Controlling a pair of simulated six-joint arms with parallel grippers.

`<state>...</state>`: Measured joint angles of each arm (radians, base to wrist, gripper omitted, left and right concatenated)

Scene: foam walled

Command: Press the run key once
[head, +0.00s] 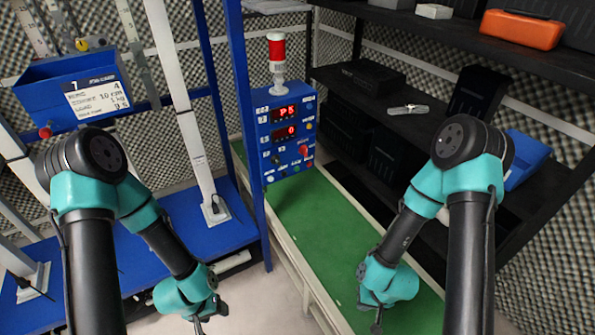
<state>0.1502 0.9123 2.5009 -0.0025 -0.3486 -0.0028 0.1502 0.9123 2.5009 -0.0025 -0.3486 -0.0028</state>
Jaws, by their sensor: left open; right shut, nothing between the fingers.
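A blue control panel (287,139) stands upright at the far end of the green belt, facing me. It has two red displays reading about "P5" and "0", with several small buttons and knobs around them. The labels are too small to read, so I cannot tell which one is the run key. My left gripper (204,318) is low at the bottom left of centre, open, well short of the panel. My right gripper (376,321) is low over the green belt, shut and empty, also well apart from the panel. Both grippers show only partly.
A red and white signal lamp (277,60) tops the panel. The green belt (325,235) is clear. A blue bin (75,90) with a written card hangs at left above a blue bench (165,240). Dark shelves at right hold an orange case (521,29) and a blue tray (527,158).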

